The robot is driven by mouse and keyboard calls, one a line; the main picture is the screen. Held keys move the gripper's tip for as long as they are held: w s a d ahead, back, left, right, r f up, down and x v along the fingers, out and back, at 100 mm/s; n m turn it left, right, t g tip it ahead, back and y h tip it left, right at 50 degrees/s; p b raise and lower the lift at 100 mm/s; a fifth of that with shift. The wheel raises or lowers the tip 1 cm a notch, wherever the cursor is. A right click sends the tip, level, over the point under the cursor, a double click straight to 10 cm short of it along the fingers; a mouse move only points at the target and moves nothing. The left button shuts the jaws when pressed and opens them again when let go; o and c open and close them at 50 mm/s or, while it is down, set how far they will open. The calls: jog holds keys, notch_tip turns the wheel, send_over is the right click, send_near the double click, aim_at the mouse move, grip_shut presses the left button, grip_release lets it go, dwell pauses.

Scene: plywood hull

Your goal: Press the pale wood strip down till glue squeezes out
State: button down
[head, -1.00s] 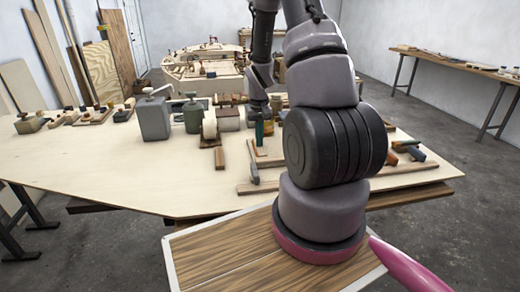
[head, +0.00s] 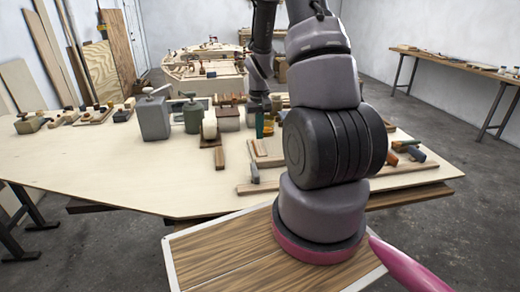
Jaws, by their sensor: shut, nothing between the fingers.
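Pale wood strips lie on the plywood worktop (head: 130,180). A short one (head: 269,160) is near the middle, left of my arm, and a long one (head: 262,187) runs along the front edge, partly hidden behind my arm. I cannot tell which is the strip to press, and no glue bead can be made out. My gripper (head: 262,107) is small and dark, shut and empty, at the far side of the table beyond the short strip. Its fingertips are hard to make out. It looks apart from the strips.
A hammer (head: 254,165) lies in front.

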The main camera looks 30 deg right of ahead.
jog(key=shift+r, duration=1.9)
